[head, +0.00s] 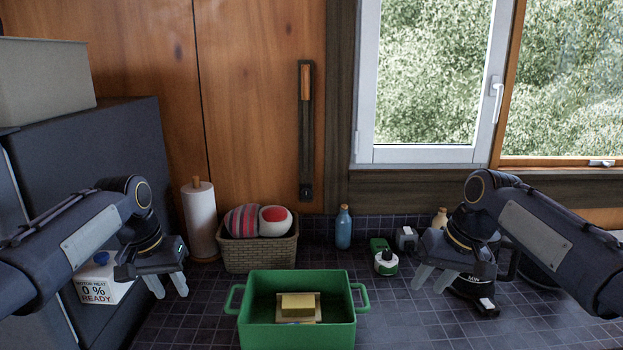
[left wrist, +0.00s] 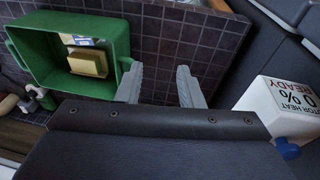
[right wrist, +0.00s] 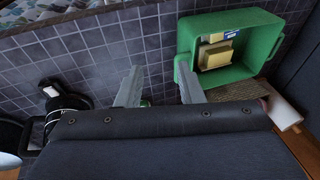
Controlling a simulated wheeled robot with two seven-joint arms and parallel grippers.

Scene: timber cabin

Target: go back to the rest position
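My left gripper (head: 167,286) is held above the left part of the tiled counter, left of the green bin. In the left wrist view its two fingers (left wrist: 158,86) stand apart with nothing between them. My right gripper (head: 433,280) is held above the counter, right of the green bin. In the right wrist view its fingers (right wrist: 160,88) are also apart and empty. The green bin (head: 297,327) stands at the front middle with a yellow block (head: 297,304) inside, on a paler piece. Both grippers are clear of the bin.
Behind the bin are a wicker basket (head: 260,254) with two balls, a paper towel roll (head: 200,220) and a blue bottle (head: 343,228). A green-and-white bottle (head: 386,263) and a black appliance (head: 478,290) stand right. A white carton (head: 100,280) is by my left arm.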

